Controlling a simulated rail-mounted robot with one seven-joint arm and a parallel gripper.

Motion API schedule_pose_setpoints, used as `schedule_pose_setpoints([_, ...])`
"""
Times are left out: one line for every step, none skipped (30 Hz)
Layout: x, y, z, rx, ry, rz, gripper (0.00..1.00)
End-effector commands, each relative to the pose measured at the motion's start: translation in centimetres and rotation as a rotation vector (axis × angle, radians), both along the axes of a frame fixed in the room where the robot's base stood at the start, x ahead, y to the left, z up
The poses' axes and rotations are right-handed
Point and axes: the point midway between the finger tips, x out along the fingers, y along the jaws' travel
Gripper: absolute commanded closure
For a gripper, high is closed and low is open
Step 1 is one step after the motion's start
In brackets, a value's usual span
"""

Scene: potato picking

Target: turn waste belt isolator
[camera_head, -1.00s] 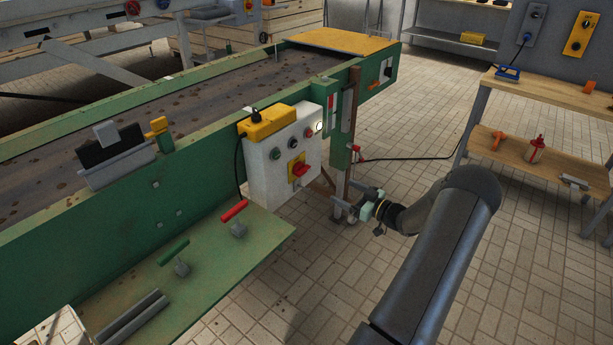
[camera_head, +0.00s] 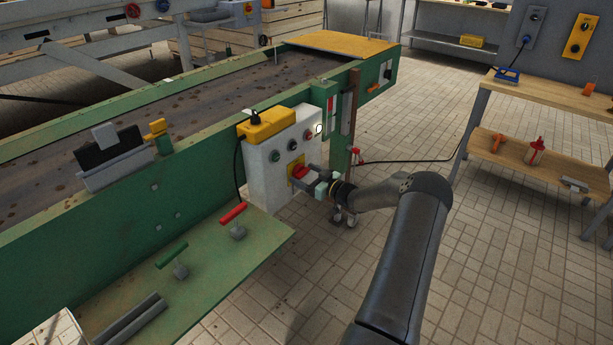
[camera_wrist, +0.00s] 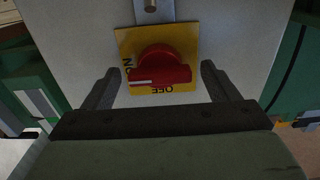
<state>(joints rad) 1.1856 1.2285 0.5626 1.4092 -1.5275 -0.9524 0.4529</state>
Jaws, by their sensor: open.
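The isolator is a red rotary handle (camera_wrist: 160,68) on a yellow square plate (camera_wrist: 185,38) with lettering that reads ON at the left and OFF at the bottom. The handle's grip bar lies roughly level in the wrist view, with a white mark at its left end. It sits on the front of a white control box (camera_head: 262,175) on the green belt frame. My gripper (camera_wrist: 158,85) is open, with one finger on each side of the red handle and a gap to it. In the head view my gripper (camera_head: 305,176) is at the box front and partly covers the handle.
A yellow case (camera_head: 268,124) sits on top of the white box, with round buttons on the box front. A green shelf (camera_head: 215,262) with red and green handles juts out at lower left. A wooden bench (camera_head: 550,95) stands at right.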

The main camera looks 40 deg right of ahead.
Motion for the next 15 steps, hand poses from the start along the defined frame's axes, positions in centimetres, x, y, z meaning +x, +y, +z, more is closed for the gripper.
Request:
schedule_pose_setpoints([0.05,0.01,0.00,0.000,0.000,0.000,0.19])
schedule_pose_setpoints([0.05,0.01,0.00,0.000,0.000,0.000,0.19])
schedule_pose_setpoints([0.05,0.00,0.00,0.000,0.000,0.000,0.19])
schedule_pose_setpoints([0.04,0.00,0.00,0.000,0.000,0.000,0.19])
schedule_pose_setpoints([0.03,0.00,0.00,0.000,0.000,0.000,0.19])
schedule_pose_setpoints([0.03,0.00,0.00,0.000,0.000,0.000,0.19])
schedule_pose_setpoints([0.02,0.00,0.00,0.000,0.000,0.000,0.25])
schedule_pose_setpoints([0.02,0.00,0.00,0.000,0.000,0.000,0.33])
schedule_pose_setpoints([0.01,-0.02,0.00,0.000,0.000,0.000,0.44])
schedule_pose_setpoints([0.01,-0.01,0.00,0.000,0.000,0.000,0.52])
schedule_pose_setpoints([0.01,-0.01,0.00,0.000,0.000,0.000,0.61])
schedule_pose_setpoints([0.00,-0.02,0.00,0.000,0.000,0.000,0.64])
schedule_pose_setpoints([0.00,-0.02,0.00,0.000,0.000,0.000,0.64])
schedule_pose_setpoints([0.00,-0.01,-0.01,0.000,0.000,0.000,0.64])
schedule_pose_setpoints([-0.01,-0.01,-0.02,-0.001,0.001,0.000,0.64])
